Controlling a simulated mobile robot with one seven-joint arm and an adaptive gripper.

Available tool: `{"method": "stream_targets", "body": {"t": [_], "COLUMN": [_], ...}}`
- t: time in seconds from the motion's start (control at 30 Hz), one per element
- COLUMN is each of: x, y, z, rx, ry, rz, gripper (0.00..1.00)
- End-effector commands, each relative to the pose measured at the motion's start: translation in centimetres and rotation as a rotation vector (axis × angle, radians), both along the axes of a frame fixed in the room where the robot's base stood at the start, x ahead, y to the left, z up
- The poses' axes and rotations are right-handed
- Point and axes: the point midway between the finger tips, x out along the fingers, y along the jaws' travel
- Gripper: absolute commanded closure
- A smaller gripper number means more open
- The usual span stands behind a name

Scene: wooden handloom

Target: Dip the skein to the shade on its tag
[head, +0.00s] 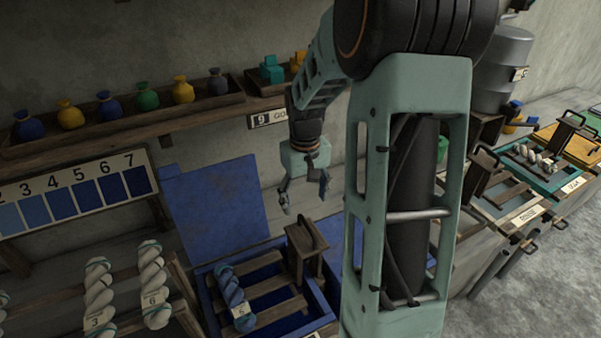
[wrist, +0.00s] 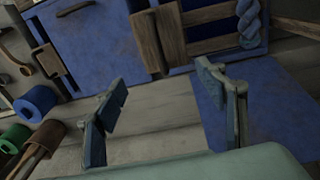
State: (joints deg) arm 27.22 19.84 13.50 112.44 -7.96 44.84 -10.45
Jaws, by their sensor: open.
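A blue twisted skein (head: 229,285) with a pale tag (head: 243,312) lies on the wooden slats in the blue vat (head: 326,318). Its tag number is too small to read surely. The skein also shows at the top of the wrist view (wrist: 249,22). My gripper (head: 304,198) is open and empty, above and behind the vat, apart from the skein. In the wrist view its open fingers (wrist: 163,80) have nothing between them. The shade chart (head: 75,190) on the left shows numbered blue swatches, darker toward 7. A wooden handle block (head: 305,255) stands at the vat's back.
Undyed skeins tagged 3 (head: 98,290) and 6 (head: 153,285) hang on the rack at left. The raised blue lid (head: 215,210) stands behind the vat. Teal (head: 505,165) and yellow (head: 575,145) vats stand at right. A shelf (head: 130,125) holds several coloured pouches.

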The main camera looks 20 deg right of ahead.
Motion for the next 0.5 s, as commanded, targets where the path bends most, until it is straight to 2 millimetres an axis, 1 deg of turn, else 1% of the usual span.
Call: {"method": "stream_targets", "body": {"t": [0.03, 0.1, 0.27, 0.43, 0.5], "x": [-0.8, -1.5, -2.0, -2.0, -1.9], "y": [-0.1, -0.1, -0.1, -0.1, -0.1], "z": [0.5, 0.4, -0.4, -2.3, -3.6], "rx": [0.014, 0.026, 0.036, 0.035, 0.035], "ry": [0.024, 0.045, 0.061, 0.061, 0.059], "rz": [0.002, 0.007, 0.012, 0.013, 0.013], "gripper": [0.35, 0.35, 0.35, 0.35, 0.35]}}
